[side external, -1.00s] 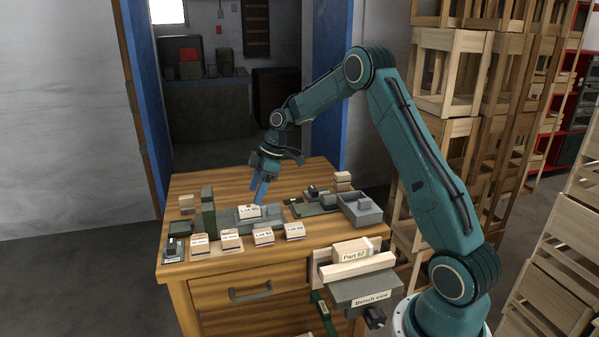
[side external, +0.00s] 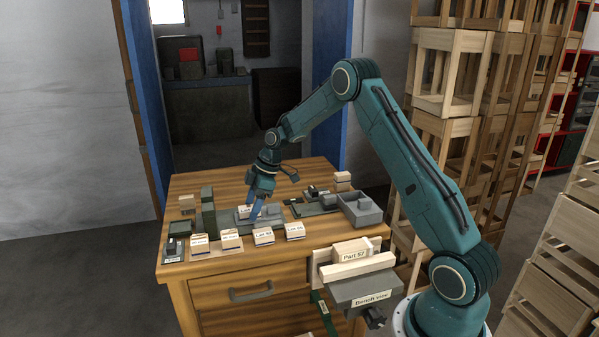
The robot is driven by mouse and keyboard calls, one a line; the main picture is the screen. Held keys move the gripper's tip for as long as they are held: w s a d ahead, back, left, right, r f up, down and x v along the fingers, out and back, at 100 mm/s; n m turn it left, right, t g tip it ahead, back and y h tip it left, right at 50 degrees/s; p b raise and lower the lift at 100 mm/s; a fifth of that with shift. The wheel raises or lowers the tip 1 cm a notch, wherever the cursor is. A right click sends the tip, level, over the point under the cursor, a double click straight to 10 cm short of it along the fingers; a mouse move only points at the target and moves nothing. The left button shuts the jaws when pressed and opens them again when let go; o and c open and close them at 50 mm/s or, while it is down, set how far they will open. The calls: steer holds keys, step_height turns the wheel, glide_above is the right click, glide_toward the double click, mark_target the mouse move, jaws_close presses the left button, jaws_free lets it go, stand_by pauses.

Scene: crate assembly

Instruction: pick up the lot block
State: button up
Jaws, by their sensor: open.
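A labelled lot block (side external: 243,212) sits on a grey fixture (side external: 242,224) near the middle of the bench, partly hidden by my gripper. My gripper (side external: 254,213) points down with its blue fingers open, low over the fixture at the block's right side. I cannot tell whether the fingers touch the block or straddle it. Other labelled blocks stand in a row along the front of the bench: two at the left (side external: 199,243) and (side external: 231,239), then one marked as a lot (side external: 263,236) and another lot block (side external: 295,231).
A dark green upright post (side external: 208,208) stands left of the fixture. A grey open box (side external: 361,209) and a green fixture (side external: 315,205) are to the right. A bench vice (side external: 362,289) with a part block (side external: 352,250) juts from the bench's front right. The back of the bench is mostly clear.

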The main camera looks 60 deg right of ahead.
steer(key=shift+c, duration=0.2)
steer(key=c, duration=1)
steer(key=shift+r, duration=0.1)
step_height(320, 180, up, 20)
steer(key=shift+f, duration=0.1)
steer(key=shift+d+m, duration=0.1)
steer(key=shift+m, duration=0.2)
stand_by(0.6)
